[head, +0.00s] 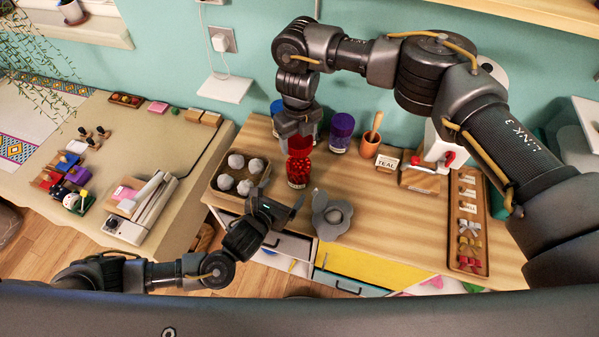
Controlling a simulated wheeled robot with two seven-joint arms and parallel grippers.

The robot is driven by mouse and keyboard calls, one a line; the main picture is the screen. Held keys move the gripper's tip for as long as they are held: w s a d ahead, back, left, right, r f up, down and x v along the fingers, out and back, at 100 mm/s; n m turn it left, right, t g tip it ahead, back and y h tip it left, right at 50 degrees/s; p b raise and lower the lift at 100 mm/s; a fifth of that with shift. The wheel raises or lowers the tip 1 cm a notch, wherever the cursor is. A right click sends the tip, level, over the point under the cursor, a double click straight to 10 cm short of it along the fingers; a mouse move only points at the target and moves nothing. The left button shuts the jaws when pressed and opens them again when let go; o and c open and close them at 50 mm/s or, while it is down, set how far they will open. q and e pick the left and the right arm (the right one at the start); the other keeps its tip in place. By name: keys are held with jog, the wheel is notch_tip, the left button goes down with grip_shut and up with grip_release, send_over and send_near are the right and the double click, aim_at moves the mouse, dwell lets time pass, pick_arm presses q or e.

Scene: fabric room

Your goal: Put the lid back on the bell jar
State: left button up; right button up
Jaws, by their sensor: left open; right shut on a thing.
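The bell jar (298,173) is a clear jar full of small red things, upright on the wooden desk. A red lid (299,143) is right above its mouth. My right gripper (298,131) points down and is shut on the lid. Whether the lid touches the rim or hovers just over it, I cannot tell. My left gripper (281,191) is open and empty, just in front of and left of the jar's base, apart from it as far as I can see.
A tray of grey-white balls (214,184) lies left of the jar. A grey flower-shaped dish (332,216) is in front right. A blue jar and a purple-lidded jar (341,133) stand behind, near an orange cup (370,143). A long wooden tray (454,230) lies right.

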pick_arm(q)
jog(key=shift+w+f, duration=0.15)
jog(key=shift+w, duration=0.2)
pick_arm(e)
jog(key=shift+a, duration=0.1)
pick_arm(q)
jog(key=x, duration=1.1)
jog(key=shift+w+d+f, duration=0.15)
jog(key=shift+d, duration=0.05)
pick_arm(e)
jog(key=shift+w+f, duration=0.1)
pick_arm(q)
jog(key=c, duration=1.3)
jog(key=shift+c, duration=0.2)
pick_arm(e)
send_over(299, 163)
jog(key=shift+f, duration=2.5)
jog(key=shift+f, duration=0.1)
jog(key=shift+f, duration=0.8)
jog(key=shift+f, duration=0.55)
